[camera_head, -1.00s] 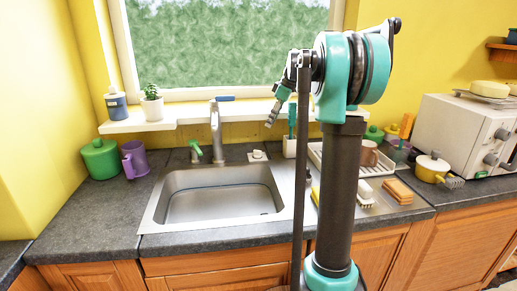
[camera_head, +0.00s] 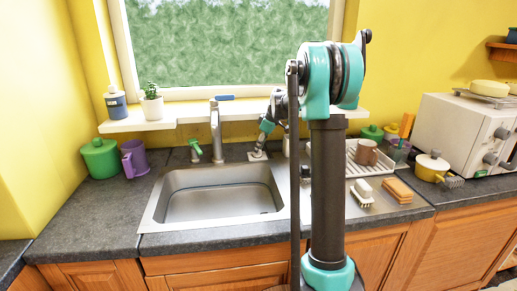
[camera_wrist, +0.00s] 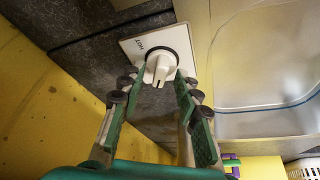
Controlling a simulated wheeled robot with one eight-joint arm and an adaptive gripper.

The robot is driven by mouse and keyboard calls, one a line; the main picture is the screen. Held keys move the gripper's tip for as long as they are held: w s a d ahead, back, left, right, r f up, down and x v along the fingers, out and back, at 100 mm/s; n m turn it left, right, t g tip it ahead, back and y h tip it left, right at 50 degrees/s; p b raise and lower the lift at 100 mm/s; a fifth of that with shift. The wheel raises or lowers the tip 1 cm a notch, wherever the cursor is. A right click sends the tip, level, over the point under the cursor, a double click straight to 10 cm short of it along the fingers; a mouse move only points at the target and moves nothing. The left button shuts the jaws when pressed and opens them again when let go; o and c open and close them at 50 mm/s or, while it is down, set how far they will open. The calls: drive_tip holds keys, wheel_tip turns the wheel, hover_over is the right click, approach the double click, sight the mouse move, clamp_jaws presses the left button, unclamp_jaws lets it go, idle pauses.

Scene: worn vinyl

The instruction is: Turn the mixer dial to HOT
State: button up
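The mixer dial (camera_wrist: 160,68) is a white round knob with a raised grip bar and a dark ring around its base. It sits on a white square plate (camera_wrist: 132,49) marked HOT at the upper left in the wrist view. The bar's narrow end points down in that view, away from the HOT mark. In the head view the plate (camera_head: 257,156) lies on the counter behind the sink, partly hidden by my gripper (camera_head: 260,149). My gripper (camera_wrist: 157,88) is open, its fingers on either side of the dial's bar with visible gaps; contact cannot be told.
The tap (camera_head: 216,130) and a green-handled lever (camera_head: 196,150) stand left of the dial. The sink (camera_head: 220,195) is in front. A window sill (camera_head: 180,117) runs behind and above. A dish rack (camera_head: 360,168) with a brown mug (camera_head: 367,152) is to the right.

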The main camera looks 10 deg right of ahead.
drive_tip(key=shift+c, duration=0.3)
clamp_jaws()
drive_tip(key=shift+m, duration=0.4)
drive_tip(key=m+t+h, duration=0.1)
drive_tip(key=m, duration=0.2)
drive_tip(key=shift+s+a+m, duration=0.1)
drive_tip(key=shift+m, duration=0.2)
drive_tip(key=m+h, duration=0.1)
drive_tip(key=m, duration=0.1)
drive_tip(key=m+t+h, duration=0.1)
drive_tip(key=m, duration=0.2)
drive_tip(key=shift+a, duration=0.15)
drive_tip(key=m+h, duration=0.1)
drive_tip(key=m, duration=0.2)
drive_tip(key=m+h, duration=0.1)
drive_tip(key=m, duration=0.2)
drive_tip(key=shift+a+m+h, duration=0.15)
drive_tip(key=shift+m+h, duration=0.15)
drive_tip(key=shift+m, duration=0.1)
drive_tip(key=m+h, duration=0.1)
drive_tip(key=m, duration=0.2)
drive_tip(key=m+g+h, duration=0.1)
drive_tip(key=m, duration=0.1)
drive_tip(key=shift+a+m, duration=0.1)
drive_tip(key=shift+m, duration=0.3)
drive_tip(key=shift+g, duration=0.3)
